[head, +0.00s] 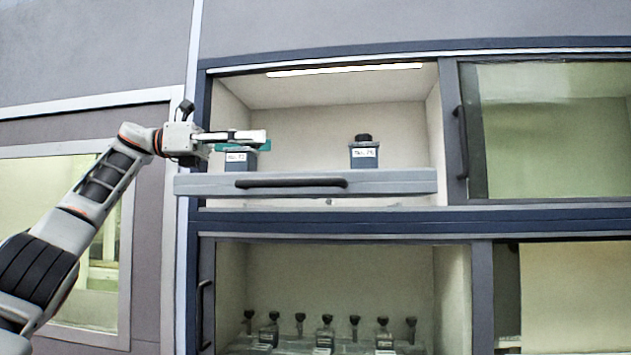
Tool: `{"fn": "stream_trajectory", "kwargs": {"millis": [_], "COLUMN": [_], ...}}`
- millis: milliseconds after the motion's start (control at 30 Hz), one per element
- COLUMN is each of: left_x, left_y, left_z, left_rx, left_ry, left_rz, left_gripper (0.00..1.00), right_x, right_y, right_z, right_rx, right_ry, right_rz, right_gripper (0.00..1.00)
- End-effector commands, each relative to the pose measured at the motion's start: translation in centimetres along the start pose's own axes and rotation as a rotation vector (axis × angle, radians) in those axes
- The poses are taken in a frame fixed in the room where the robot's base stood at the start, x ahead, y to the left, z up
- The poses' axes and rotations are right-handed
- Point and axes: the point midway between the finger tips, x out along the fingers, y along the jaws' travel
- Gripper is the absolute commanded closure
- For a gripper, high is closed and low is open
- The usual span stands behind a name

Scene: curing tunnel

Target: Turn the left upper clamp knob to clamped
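In the upper bay of the cabinet, a grey pull-out tray (210,184) carries two dark blocks with white labels. The left block (240,160) stands near the tray's left end. My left gripper (262,137) reaches in from the left, level, directly over this block's top. The gripper hides the left knob, and I cannot tell whether the fingers touch it or are closed around it. A teal piece shows just under the fingers. The right block (364,158) has a black knob (363,138) on top in plain view. My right gripper is out of view.
The tray's front has a black bar handle (291,183). A glazed door (545,130) with a dark handle covers the upper right bay. The lower bay holds several dark-knobbed fixtures (325,322). A cabinet post (194,150) stands close to my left wrist.

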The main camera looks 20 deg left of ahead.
Motion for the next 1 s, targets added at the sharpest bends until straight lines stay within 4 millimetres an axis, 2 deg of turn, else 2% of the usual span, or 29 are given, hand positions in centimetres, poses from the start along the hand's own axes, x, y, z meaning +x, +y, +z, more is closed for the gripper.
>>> {"fn": "stream_trajectory", "kwargs": {"millis": [567, 1000], "left_x": [-0.04, 0.01], "left_y": [0.03, 0.01], "left_z": [-0.10, -0.09], "left_rx": [0.003, 0.007], "left_ry": [0.001, 0.003], "left_rz": [0.202, 0.481], "left_gripper": [0.62, 0.62], "right_x": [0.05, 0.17], "right_y": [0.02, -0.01], "right_z": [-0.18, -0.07], "right_rx": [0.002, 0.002], "right_ry": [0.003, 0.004], "right_rz": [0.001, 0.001], "right_gripper": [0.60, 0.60]}}
